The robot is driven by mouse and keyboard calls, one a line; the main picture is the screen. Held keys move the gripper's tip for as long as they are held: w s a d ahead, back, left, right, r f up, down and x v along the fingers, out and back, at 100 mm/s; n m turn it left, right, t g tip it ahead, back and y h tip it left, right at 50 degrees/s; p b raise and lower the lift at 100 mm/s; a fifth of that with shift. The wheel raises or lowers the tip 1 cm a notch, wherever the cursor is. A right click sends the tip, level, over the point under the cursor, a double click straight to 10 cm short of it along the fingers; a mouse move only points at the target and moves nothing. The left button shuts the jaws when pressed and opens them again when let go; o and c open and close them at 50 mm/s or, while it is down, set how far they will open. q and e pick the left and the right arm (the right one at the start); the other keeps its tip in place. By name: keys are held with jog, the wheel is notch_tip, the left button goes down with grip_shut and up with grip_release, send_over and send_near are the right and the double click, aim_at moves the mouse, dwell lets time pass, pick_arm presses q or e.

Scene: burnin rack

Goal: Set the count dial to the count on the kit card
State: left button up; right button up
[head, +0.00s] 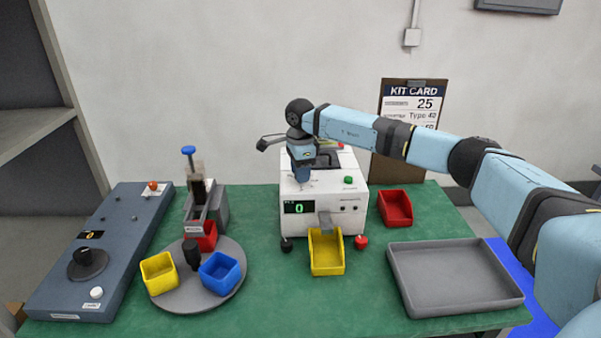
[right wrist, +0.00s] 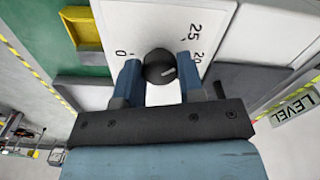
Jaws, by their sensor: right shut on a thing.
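The white counting machine (head: 352,200) stands on the green table, and its green display (head: 298,207) reads 0. My right gripper (head: 301,178) points down onto the machine's top. In the right wrist view its fingers (right wrist: 160,70) are shut on the black count dial (right wrist: 158,66), one on each side. The numbers 0, 20 and 25 show around the dial; a small light mark is on the knob, but I cannot tell which number it points to. The kit card (head: 425,104) on the clipboard at the wall reads 25 at its top. My left gripper is not in view.
A yellow bin (head: 327,262) stands before the machine and a red bin (head: 396,222) to its right. A grey tray (head: 455,303) lies at the right. A turntable (head: 207,300) with coloured bins and a blue-grey control panel (head: 117,240) stand left. Bare table lies around them.

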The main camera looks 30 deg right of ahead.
jog(key=shift+r+n, duration=0.1)
jog(key=shift+n, duration=0.6)
jog(key=o, duration=0.9)
notch_tip(320, 180, up, 14)
jog(key=shift+f+b, duration=0.1)
jog(key=shift+b, duration=0.45)
